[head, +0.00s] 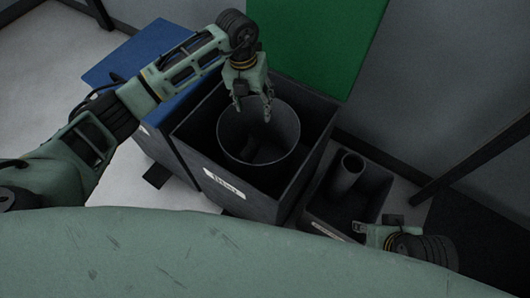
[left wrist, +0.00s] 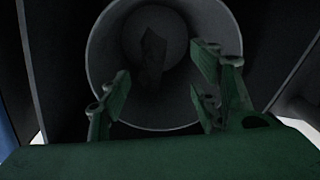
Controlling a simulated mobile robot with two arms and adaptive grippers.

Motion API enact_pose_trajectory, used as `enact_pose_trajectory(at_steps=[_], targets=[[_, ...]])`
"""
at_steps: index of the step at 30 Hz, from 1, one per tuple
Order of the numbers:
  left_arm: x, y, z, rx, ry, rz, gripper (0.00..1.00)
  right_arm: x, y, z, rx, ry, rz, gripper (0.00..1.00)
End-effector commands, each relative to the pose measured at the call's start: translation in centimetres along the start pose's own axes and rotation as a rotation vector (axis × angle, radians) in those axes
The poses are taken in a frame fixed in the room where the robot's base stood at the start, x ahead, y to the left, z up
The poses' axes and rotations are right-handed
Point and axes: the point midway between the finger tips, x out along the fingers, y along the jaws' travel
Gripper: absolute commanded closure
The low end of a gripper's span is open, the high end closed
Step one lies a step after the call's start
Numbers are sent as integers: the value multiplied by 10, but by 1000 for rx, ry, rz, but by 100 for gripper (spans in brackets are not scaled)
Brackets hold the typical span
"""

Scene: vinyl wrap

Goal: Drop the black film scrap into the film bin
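My left gripper (head: 254,106) hangs over the round grey container (head: 290,124), which stands inside a dark box with a white label. In the left wrist view its fingers (left wrist: 160,98) are spread, with nothing between them. A dark, angular piece that looks like the black film scrap (left wrist: 153,52) lies inside the round container, beyond the fingers. The head view shows only a dark shape in that container (head: 249,146). The label is too blurred to read, so I cannot tell which container is the film bin. My right gripper (head: 359,229) is low at the right; its fingers are unclear.
The dark labelled box (head: 190,150) surrounds the round container. A smaller dark bin (head: 378,188) holding a grey tube (head: 346,172) stands to its right. A blue panel (head: 140,52) is at the left and a green panel (head: 320,40) at the back. Pale floor (head: 60,50) shows at left.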

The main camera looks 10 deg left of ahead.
Motion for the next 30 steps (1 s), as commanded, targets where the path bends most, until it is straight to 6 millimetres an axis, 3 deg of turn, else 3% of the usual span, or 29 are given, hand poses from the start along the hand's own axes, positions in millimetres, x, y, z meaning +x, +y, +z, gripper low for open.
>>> enact_pose_trajectory(at_steps=[14, 30], targets=[[-7, 0, 1, 1, -2, 0, 34, 0, 0, -1, 0, 1, 0, 60], [-107, 0, 1, -1, -2, 0, 34, 0, 0, 0, 0, 1, 0, 60]])
